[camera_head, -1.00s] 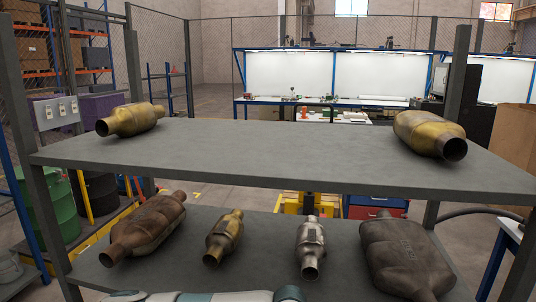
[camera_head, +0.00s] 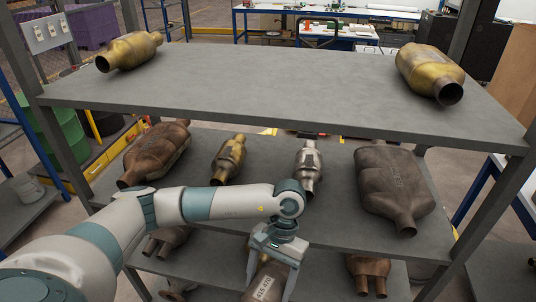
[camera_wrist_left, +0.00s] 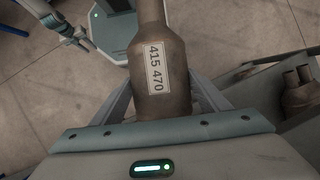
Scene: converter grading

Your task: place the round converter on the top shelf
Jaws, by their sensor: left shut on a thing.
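My left gripper (camera_head: 271,280) is shut on a brownish metal converter (camera_head: 264,284) with a rounded body, low at the front of the rack. In the left wrist view the held converter (camera_wrist_left: 160,90) sits between the two fingers, its white label reading 415 470 and its narrow neck pointing to the picture's top. The top shelf (camera_head: 270,85) is a grey board above and beyond the gripper. Part of what looks like my right arm and gripper (camera_wrist_left: 78,38) shows small in the left wrist view; its jaws are unclear.
Gold converters lie at the top shelf's left end (camera_head: 129,50) and right end (camera_head: 429,72); its middle is clear. The middle shelf holds several converters, including a large flat brown one (camera_head: 391,185). More lie on the bottom shelf, including a twin-pipe one (camera_head: 369,272). Rack posts (camera_head: 497,190) stand at the corners.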

